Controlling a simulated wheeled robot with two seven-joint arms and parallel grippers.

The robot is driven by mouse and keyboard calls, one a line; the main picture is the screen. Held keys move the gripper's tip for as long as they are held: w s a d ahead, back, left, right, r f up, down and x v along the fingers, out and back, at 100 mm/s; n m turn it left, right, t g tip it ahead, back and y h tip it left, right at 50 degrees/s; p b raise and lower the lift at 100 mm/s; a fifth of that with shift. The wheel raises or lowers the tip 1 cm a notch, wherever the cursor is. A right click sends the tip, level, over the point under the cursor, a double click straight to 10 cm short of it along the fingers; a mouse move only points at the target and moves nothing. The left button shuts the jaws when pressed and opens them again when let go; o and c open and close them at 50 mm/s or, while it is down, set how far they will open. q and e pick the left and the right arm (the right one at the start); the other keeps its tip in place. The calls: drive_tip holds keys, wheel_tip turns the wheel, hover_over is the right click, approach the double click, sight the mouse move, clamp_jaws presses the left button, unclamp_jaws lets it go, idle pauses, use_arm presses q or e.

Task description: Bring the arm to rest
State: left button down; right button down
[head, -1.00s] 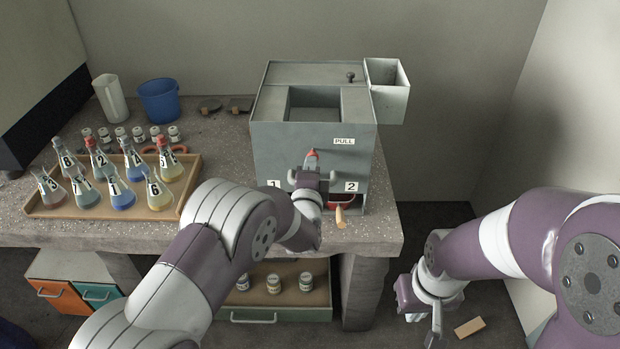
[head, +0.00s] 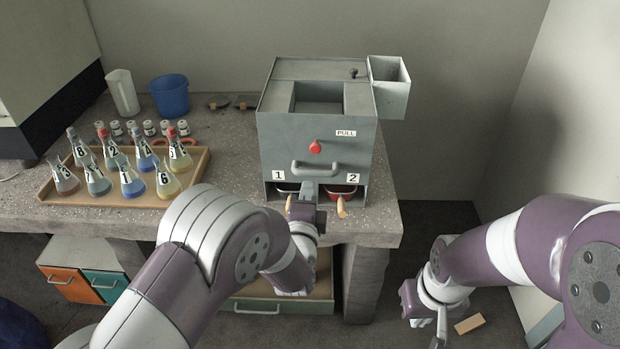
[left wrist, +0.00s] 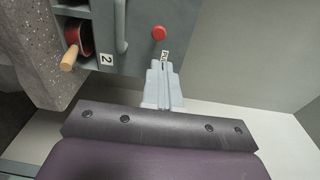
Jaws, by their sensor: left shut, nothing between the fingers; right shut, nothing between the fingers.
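My left gripper (head: 307,190) is shut and empty in the head view, in front of the lower front of the grey machine (head: 285,140), below its handle (head: 315,168). In the left wrist view the shut fingers (left wrist: 163,68) show close together, with the machine's front (left wrist: 182,30) beyond them. Whether they touch the machine I cannot tell. My right gripper (head: 430,318) is shut and empty at the lower right, beyond the bench's right end and apart from everything.
The machine has a red button (head: 315,147) and a red container (head: 341,192) in slot 2. A tray (head: 95,202) of numbered flasks stands left on the concrete bench (head: 232,215). A wooden block (head: 469,324) lies on the floor. The floor right of the bench is mostly free.

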use_arm(q)
drive_tip(key=s+f+n+g+p, duration=0.2)
drive_tip(key=s+f+n+g, duration=0.7)
drive_tip(key=s+g, duration=0.1)
drive_tip(key=s+a+r+n+g+y+p, duration=0.1)
drive_tip(key=s+a+r+n+g+p, duration=0.5)
drive_tip(key=s+a+r+n, duration=0.3)
drive_tip(key=s+a+r+p, duration=0.1)
drive_tip(key=s+a+r, duration=0.2)
drive_tip(key=s+a, duration=0.2)
drive_tip(key=shift+s+a+r+n+y, duration=0.2)
drive_tip(key=shift+a+r+n+y, duration=0.15)
drive_tip(key=shift+a, duration=0.8)
